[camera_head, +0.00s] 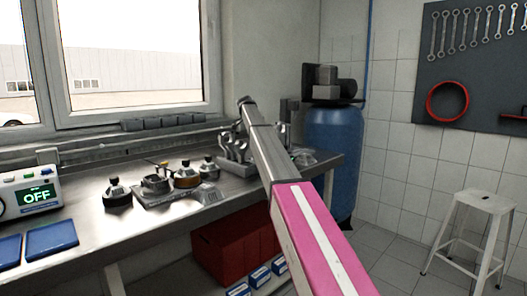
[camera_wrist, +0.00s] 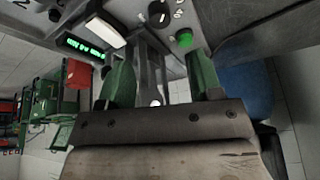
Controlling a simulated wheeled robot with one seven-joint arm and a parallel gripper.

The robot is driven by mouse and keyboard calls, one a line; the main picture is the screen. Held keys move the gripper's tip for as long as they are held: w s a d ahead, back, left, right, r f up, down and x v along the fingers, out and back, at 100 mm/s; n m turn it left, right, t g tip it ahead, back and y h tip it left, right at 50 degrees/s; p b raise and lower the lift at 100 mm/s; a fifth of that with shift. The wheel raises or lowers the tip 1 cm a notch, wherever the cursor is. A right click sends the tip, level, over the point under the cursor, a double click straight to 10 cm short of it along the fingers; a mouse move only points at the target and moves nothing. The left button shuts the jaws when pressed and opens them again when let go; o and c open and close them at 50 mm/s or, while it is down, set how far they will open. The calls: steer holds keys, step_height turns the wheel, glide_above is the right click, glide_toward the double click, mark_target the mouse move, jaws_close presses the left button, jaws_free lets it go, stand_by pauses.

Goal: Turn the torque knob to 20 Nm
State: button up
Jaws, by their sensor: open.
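In the wrist view, a machine panel at the top carries a small round dark knob with a pale rim (camera_wrist: 158,14), cut off near the top edge. A green knob or button (camera_wrist: 183,38) sits just below and right of it. A lit green display (camera_wrist: 85,46) is at the left; its text is too small to read surely. My gripper (camera_wrist: 158,62) has two green fingers spread apart, with nothing between them held. The panel is beyond the fingertips, apart from them as far as I can tell. Which knob sets torque cannot be told.
In the head view, a steel workbench (camera_head: 85,215) bears several metal parts. A box with a display reading OFF (camera_head: 38,197) stands at left, near blue pads (camera_head: 50,238). A blue tank (camera_head: 332,150) stands behind, and a white stool (camera_head: 480,215) stands at right on open floor.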

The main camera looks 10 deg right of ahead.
steer(key=x, duration=1)
steer(key=shift+f, duration=0.2)
steer(key=c, duration=0.9)
